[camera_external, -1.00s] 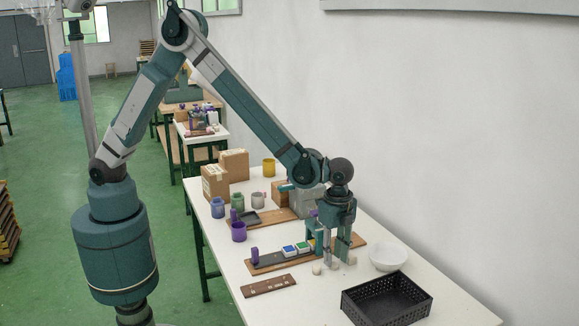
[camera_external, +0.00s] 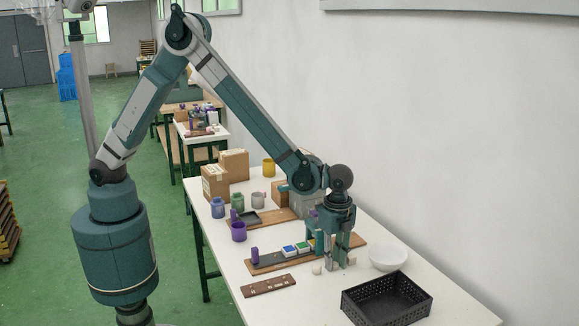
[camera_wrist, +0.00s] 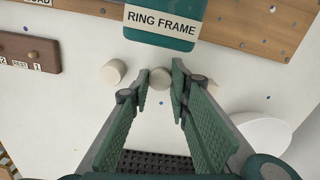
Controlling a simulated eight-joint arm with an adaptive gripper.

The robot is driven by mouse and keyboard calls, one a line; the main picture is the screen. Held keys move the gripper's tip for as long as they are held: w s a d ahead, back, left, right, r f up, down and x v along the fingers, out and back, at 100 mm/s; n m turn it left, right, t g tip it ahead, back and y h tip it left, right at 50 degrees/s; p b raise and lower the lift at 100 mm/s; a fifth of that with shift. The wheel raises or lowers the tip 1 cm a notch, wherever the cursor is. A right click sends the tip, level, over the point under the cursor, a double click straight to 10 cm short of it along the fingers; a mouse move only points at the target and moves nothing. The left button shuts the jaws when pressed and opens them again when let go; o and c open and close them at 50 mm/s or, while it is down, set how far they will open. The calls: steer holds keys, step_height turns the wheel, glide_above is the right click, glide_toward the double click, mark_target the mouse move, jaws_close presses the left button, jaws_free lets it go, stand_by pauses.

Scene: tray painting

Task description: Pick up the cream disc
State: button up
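In the wrist view a cream disc (camera_wrist: 160,79) lies on the white table between the tips of my gripper (camera_wrist: 160,82). The fingers are apart, one on each side of it; I cannot tell whether they touch it. A second cream disc (camera_wrist: 115,71) lies to the left, clear of the fingers. Another pale round piece (camera_wrist: 198,79) shows partly behind the right finger. In the external view my gripper (camera_external: 340,266) points down at the table, with one small cream disc (camera_external: 317,270) at its left. The fingers hide much of what is between them.
A teal piece labelled RING FRAME (camera_wrist: 163,20) is close beyond the fingertips. A long wooden board (camera_external: 270,267) lies behind the gripper. A white bowl (camera_external: 388,257) and a black crate (camera_external: 386,302) stand to the right. A brown labelled strip (camera_external: 268,285) lies to the left.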

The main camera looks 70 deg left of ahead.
mark_target(334, 264)
steer(key=shift+r, duration=0.1)
step_height(334, 264, up, 10)
steer(key=p, duration=0.1)
stand_by(0.8)
